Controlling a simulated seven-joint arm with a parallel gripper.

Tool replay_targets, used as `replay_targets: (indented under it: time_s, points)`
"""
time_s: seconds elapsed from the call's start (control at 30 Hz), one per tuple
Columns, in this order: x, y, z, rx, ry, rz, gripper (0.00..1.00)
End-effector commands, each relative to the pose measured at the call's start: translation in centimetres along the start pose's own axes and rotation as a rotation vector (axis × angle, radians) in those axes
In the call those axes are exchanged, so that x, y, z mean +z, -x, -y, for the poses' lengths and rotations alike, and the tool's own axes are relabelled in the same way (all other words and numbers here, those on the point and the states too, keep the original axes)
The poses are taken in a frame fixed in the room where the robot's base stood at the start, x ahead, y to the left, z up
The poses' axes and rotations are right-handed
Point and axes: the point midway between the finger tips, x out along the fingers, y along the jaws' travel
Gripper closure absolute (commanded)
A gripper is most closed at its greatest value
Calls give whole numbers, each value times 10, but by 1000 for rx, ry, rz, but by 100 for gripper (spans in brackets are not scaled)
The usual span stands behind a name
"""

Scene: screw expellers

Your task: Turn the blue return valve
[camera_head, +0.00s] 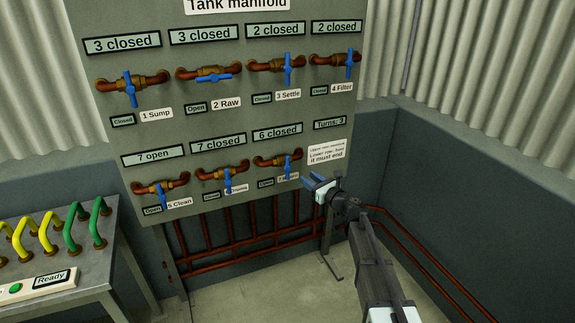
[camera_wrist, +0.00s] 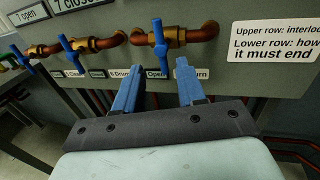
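The return valve is the rightmost of the lower row. Its blue handle (camera_head: 287,165) points roughly up and down on a copper pipe. In the wrist view the blue handle (camera_wrist: 158,42) stands just beyond my fingers, nearly in line with the gap. My gripper (camera_head: 313,180) is open and empty, to the lower right of the handle in the head view. The wrist view shows both blue fingers apart (camera_wrist: 157,68).
The manifold panel (camera_head: 225,110) carries several other blue-handled valves, including the neighbouring drums valve (camera_head: 229,173). A display (camera_head: 329,123) reads "Turns: 3" above a white notice (camera_head: 327,152). A bench (camera_head: 60,232) with yellow and green handles stands left. Red pipes (camera_head: 240,252) run below.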

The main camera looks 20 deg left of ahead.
Motion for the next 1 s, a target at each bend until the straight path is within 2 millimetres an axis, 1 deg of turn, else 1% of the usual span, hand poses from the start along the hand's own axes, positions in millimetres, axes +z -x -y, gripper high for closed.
replay_targets:
  time_s: [0.13, 0.27, 0.7, 0.9, 1.0]
  points:
    - [0, -7, 0, 2, -24, 0, 60]
    - [0, -23, 0, 4, -23, 0, 60]
    - [0, -100, 0, 4, -21, 0, 60]
    - [0, -124, 0, 3, -21, 0, 60]
    - [0, -132, 0, 2, -21, 0, 60]
